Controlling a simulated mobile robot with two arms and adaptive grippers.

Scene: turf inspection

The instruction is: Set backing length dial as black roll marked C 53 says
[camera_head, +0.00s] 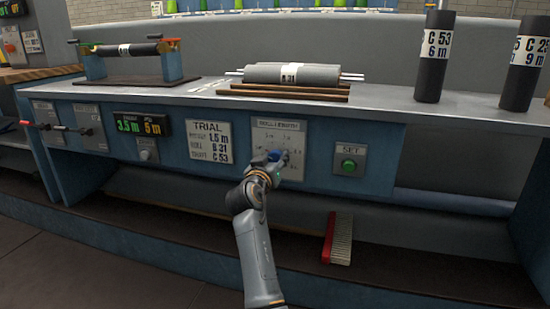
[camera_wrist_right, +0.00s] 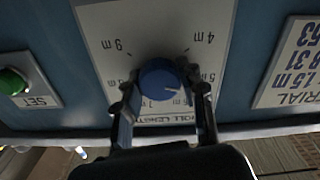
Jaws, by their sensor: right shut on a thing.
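The black roll marked C 53 (camera_head: 431,75) stands upright on the bench top at the right, and its label reads 6 m. The blue dial (camera_wrist_right: 160,82) sits on a light plate (camera_wrist_right: 110,40) lettered "roll length", with metre marks around it; this shows upside down in the wrist view. A pale mark shows on the dial's lower right side, but which number it points at is hard to tell. My right gripper (camera_wrist_right: 162,100) is shut on the dial, one finger on each side. In the head view my right gripper (camera_head: 272,166) hides part of the dial. My left gripper is not in view.
A green SET button (camera_head: 348,165) is right of the dial. A trial card (camera_head: 210,142) is left of it, listing 1.5 m, B 31, C 53. A display (camera_head: 141,125) reads 3.5 m and 5 m. Another black roll (camera_head: 522,75), marked 9 m, stands far right.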

